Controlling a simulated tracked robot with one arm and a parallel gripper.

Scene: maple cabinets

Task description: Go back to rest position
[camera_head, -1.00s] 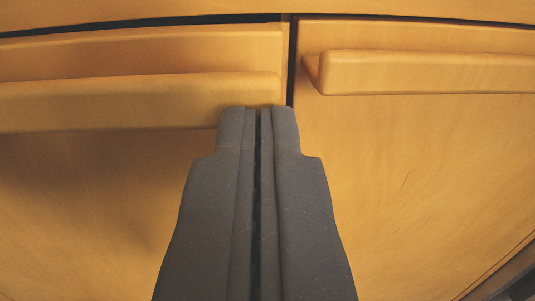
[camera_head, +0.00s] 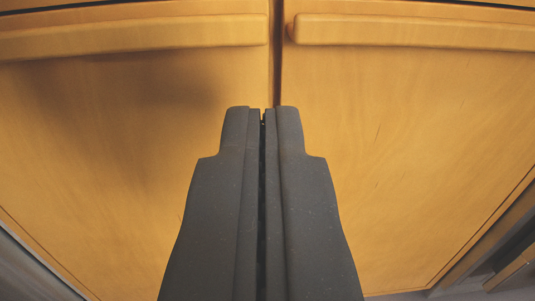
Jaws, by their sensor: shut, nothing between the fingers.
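My gripper (camera_head: 263,112) is dark grey and points away from the camera, up the middle of the view. Its two fingers lie side by side with only a thin dark line between them, and it is shut and empty. Its tips show just below the handles, in front of the gap between two maple cabinet doors. The left door (camera_head: 110,130) and the right door (camera_head: 410,150) both look closed or nearly so. How far the tips are from the doors is hard to tell.
A long wooden handle (camera_head: 140,36) runs across the top of the left door, and another handle (camera_head: 415,32) across the right door. Grey edges show at the lower left and lower right corners. A soft shadow falls on the left door.

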